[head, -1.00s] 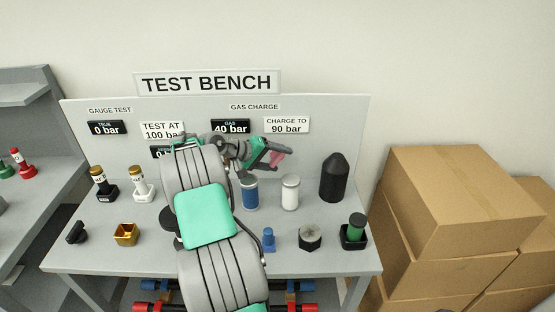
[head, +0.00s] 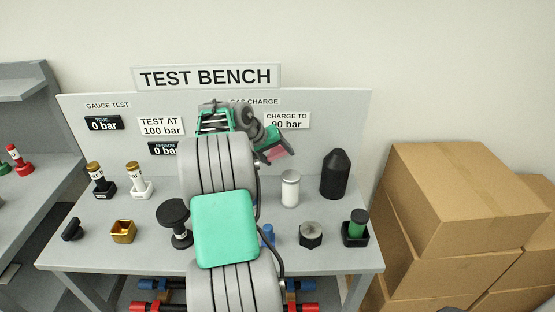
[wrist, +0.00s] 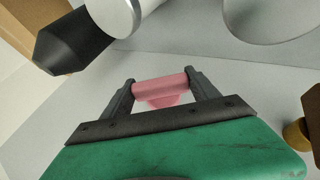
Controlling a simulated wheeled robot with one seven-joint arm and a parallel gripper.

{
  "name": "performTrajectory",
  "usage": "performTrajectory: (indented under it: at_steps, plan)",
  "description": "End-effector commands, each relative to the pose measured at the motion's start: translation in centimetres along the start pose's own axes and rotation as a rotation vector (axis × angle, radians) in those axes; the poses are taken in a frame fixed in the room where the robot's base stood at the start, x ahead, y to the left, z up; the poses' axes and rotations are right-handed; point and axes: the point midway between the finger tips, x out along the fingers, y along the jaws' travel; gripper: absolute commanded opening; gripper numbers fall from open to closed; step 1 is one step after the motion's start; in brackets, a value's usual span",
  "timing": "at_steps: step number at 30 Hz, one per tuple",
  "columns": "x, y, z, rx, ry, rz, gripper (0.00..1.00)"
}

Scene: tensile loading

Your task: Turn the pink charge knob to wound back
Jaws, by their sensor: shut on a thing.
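The pink charge knob (wrist: 160,87) shows in the wrist view between the two dark fingers of my gripper (wrist: 160,86), which is shut on it. In the head view the pink knob (head: 275,152) shows small at the fingertips of my gripper (head: 274,148), in front of the bench's back panel under the "CHARGE TO 90 bar" label (head: 287,121). My arm hides the gas reading. I cannot tell the knob's turn angle from these frames.
A white cylinder (head: 290,188) and a black pointed cylinder (head: 335,175) stand on the bench right of my arm. A hex nut (head: 311,235) and a green-topped part (head: 357,227) are at the front right. Cardboard boxes (head: 470,185) stand beyond the bench's right edge.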

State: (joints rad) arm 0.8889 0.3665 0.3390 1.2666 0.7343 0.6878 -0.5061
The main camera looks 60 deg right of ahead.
Motion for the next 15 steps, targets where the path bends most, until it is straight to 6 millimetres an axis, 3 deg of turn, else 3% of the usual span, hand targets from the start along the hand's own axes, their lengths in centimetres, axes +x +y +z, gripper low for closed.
performTrajectory:
  at_steps: [15]
  plan:
    - [0.20, 0.46, 0.16, 0.194, -0.003, -0.448, 0.29]
